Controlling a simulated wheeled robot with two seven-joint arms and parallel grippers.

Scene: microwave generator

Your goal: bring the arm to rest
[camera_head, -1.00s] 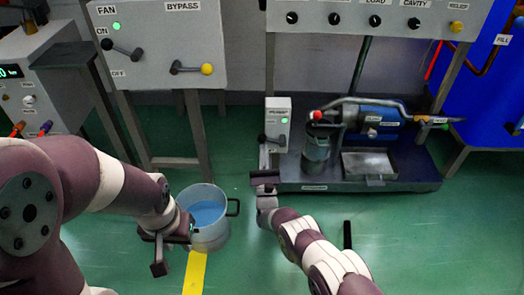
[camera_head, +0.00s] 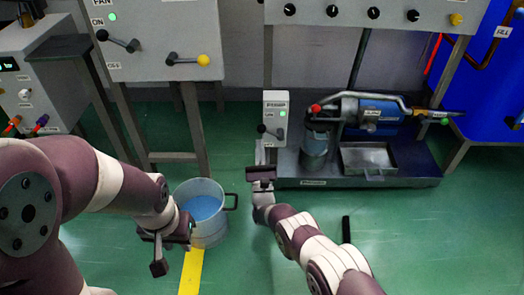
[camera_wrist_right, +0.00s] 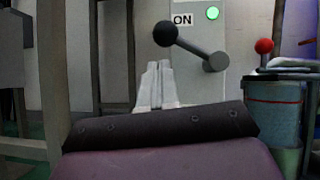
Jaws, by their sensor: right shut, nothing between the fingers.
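My right gripper (camera_head: 262,152) reaches in from the lower right, in front of a small grey switch box (camera_head: 276,108). The right wrist view shows its pale fingers (camera_wrist_right: 155,86) shut together with nothing between them. They stand below the box's black-knobbed lever (camera_wrist_right: 190,45), with a gap between fingertips and lever. The box's green lamp (camera_wrist_right: 213,13) is lit beside the word ON.
A dark skid (camera_head: 390,180) carries a blue motor (camera_head: 372,113) and a metal tray (camera_head: 366,158). A panel (camera_head: 150,65) with levers is at upper left. A blue tank (camera_head: 485,85) is at right.

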